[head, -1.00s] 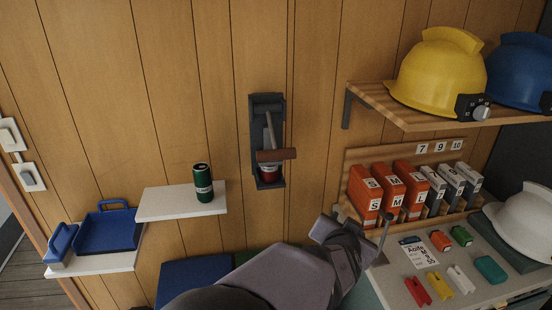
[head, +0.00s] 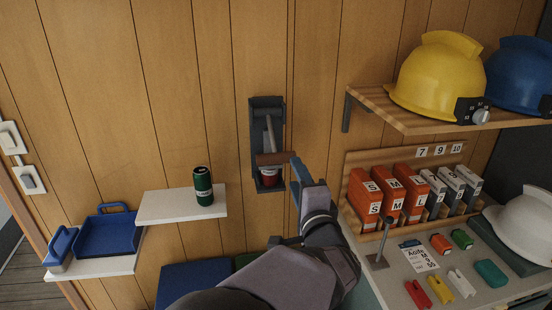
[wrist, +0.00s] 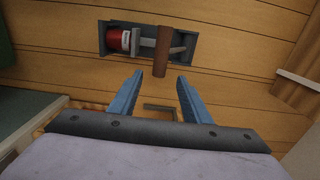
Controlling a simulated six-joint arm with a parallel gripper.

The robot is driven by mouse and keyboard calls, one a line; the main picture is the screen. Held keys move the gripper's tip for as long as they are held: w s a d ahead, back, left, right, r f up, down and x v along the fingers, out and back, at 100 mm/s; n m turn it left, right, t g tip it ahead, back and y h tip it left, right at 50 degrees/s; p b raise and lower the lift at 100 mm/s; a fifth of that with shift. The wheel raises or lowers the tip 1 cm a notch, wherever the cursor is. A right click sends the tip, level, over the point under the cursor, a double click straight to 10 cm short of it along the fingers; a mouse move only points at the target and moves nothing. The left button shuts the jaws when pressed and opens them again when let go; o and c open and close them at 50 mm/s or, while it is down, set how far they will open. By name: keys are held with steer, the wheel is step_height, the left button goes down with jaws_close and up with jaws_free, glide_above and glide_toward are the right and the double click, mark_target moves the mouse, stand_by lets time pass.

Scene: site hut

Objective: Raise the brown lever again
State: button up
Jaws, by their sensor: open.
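The brown lever handle (head: 271,159) is a crossbar on a grey arm (head: 269,130) in a dark wall housing (head: 254,125). It sits in the lower half of the housing, in front of a red cylinder (head: 268,177). My gripper (head: 296,164) is open, with a blue finger overlapping the handle's right end in the head view. In the wrist view, the handle (wrist: 164,50) points toward the gap between the open blue fingertips (wrist: 160,77). Its near end appears at the tips; I cannot tell whether they touch. Nothing is held.
A white shelf (head: 160,208) with a green can (head: 203,186) is left of the housing. A wooden shelf (head: 385,108) with a yellow helmet (head: 436,80) juts out at upper right. Below it stand orange boxes (head: 365,192) and a counter with small coloured items. The wall around the housing is clear.

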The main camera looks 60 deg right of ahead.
mark_target(287, 157)
steer(key=shift+w+d+r, duration=0.1)
steer(key=shift+p+x, duration=1.75)
steer(key=shift+x, duration=3.15)
steer(key=c, duration=0.8)
